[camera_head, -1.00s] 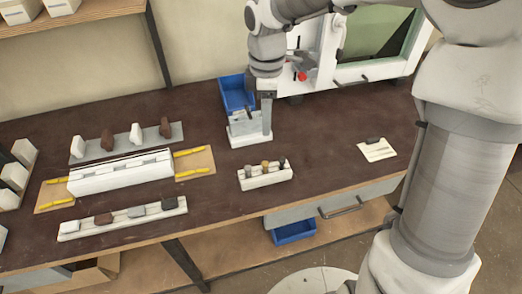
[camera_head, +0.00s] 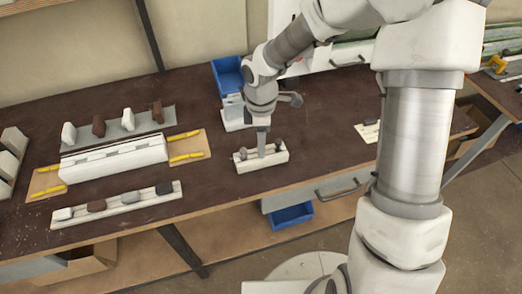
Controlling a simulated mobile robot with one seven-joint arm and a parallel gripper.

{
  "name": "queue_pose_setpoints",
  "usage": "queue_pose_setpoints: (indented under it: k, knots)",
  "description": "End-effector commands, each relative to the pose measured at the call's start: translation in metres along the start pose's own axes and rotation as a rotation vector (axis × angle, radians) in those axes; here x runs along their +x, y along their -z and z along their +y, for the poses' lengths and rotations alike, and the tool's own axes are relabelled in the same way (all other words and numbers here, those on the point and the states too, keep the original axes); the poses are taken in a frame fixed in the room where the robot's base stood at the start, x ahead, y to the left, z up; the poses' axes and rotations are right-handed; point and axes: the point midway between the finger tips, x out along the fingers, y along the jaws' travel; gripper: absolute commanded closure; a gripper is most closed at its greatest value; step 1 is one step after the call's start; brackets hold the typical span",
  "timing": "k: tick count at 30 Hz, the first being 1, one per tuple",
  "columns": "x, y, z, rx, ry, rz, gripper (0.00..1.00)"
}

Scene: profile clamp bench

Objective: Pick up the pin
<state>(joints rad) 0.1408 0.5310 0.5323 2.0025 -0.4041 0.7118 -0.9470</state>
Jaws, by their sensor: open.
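A small white holder block (camera_head: 261,163) stands on the dark bench top near its front edge. A dark grey pin (camera_head: 242,153) stands upright at its left end, and another dark pin (camera_head: 278,144) stands at its right end. My gripper (camera_head: 262,152) points straight down over the middle of the block and is open. Its fingers cover the middle place, where a tan pin showed earlier. Whether the fingers touch or surround that pin cannot be seen.
A blue bin (camera_head: 227,73) and a white fixture (camera_head: 232,112) stand behind the block. A long white clamp rail (camera_head: 115,160) and a row of blocks on a white strip (camera_head: 115,206) lie to the left. A small card (camera_head: 367,131) lies to the right.

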Motion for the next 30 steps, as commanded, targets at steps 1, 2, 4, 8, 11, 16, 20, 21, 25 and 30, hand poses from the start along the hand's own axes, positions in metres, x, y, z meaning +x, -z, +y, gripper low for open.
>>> queue_pose_setpoints:
  k: [1,2,4,8,11,16,20,21,25,30]
  knots:
    - [0.0059,0.0001,-0.0005,0.000,0.002,-0.001,0.40]
    - [0.0075,0.0000,-0.0004,0.000,0.002,-0.001,0.40]
    - [0.0093,-0.0001,0.0000,0.001,0.000,0.000,0.40]
    - [0.0091,-0.0002,0.0002,0.001,-0.001,0.000,0.40]
    - [0.0090,-0.0002,0.0001,0.001,-0.001,0.000,0.47]
    - [0.0089,-0.0002,0.0001,0.001,0.000,0.000,0.78]
    - [0.0088,-0.0002,0.0001,0.001,-0.001,0.000,1.00]
    - [0.0088,-0.0002,0.0002,0.001,0.000,0.000,1.00]
    - [0.0088,-0.0002,0.0002,0.001,-0.001,0.000,1.00]
    - [0.0086,-0.0002,0.0002,0.001,-0.001,0.000,1.00]
